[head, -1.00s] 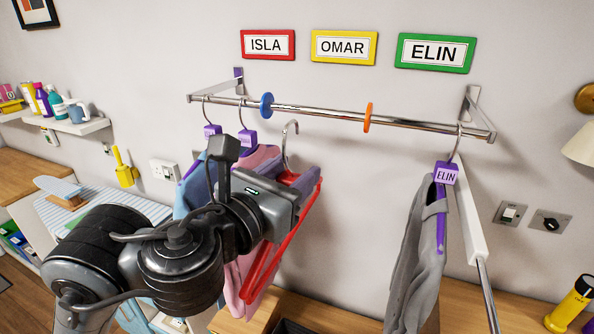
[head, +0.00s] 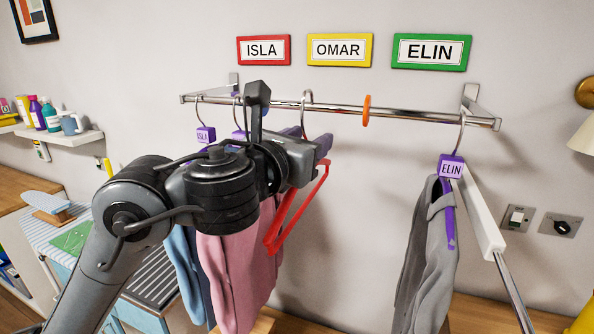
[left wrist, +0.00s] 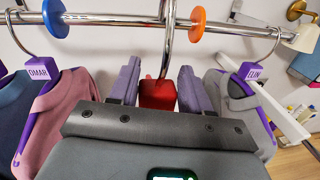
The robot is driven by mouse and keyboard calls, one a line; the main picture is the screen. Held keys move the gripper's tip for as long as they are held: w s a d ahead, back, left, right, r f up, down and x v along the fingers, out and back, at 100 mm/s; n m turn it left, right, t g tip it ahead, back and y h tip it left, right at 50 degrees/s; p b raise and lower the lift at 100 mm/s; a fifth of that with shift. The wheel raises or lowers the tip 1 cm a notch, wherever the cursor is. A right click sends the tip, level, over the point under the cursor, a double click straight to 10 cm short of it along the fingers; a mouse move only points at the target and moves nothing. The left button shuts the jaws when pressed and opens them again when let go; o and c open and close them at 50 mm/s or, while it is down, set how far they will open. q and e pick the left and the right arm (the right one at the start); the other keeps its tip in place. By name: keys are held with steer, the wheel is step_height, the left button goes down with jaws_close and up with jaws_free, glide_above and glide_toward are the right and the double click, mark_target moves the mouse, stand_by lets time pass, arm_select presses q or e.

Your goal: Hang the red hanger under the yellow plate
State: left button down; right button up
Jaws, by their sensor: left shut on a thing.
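The red hanger (head: 297,208) is in my left gripper (head: 318,148), which is shut on its red neck block (left wrist: 157,94). Its metal hook (head: 306,98) is at the rail (head: 335,107), with its top above the bar; I cannot tell whether it rests on it. The hook is between the blue disc (left wrist: 53,16) and the orange disc (head: 366,110). The yellow plate (head: 339,49) reading OMAR is on the wall above, slightly right of the hook. My right gripper is not in view.
Purple-tagged hangers hang left, one tagged ISLA (head: 205,134) and one OMAR (left wrist: 39,72), with blue and pink garments. An ELIN hanger (head: 450,167) with grey clothing hangs right. Red plate (head: 264,50) and green plate (head: 431,51) flank the yellow one.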

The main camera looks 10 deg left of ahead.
arm_select(q)
steer(key=x, duration=0.5)
steer(key=shift+w+a, duration=0.25)
steer(key=shift+w, duration=0.1)
steer(key=x, duration=0.2)
steer(key=p+x, duration=0.1)
steer(key=x, duration=0.1)
steer(key=p+x, duration=0.1)
steer(key=x, duration=0.1)
steer(key=shift+w+a+r, duration=0.2)
steer(key=shift+w+a, duration=0.05)
steer(key=shift+a, duration=0.1)
steer(key=shift+w+f, duration=0.2)
steer(key=shift+f, duration=0.4)
steer(key=shift+f+b, duration=0.35)
steer(key=shift+b, duration=0.25)
steer(key=shift+f+b, duration=0.4)
steer(key=shift+f, duration=0.2)
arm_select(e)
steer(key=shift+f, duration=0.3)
arm_select(q)
steer(key=shift+c, duration=2.2)
jaws_free()
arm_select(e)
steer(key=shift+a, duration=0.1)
arm_select(q)
steer(key=shift+s, duration=0.15)
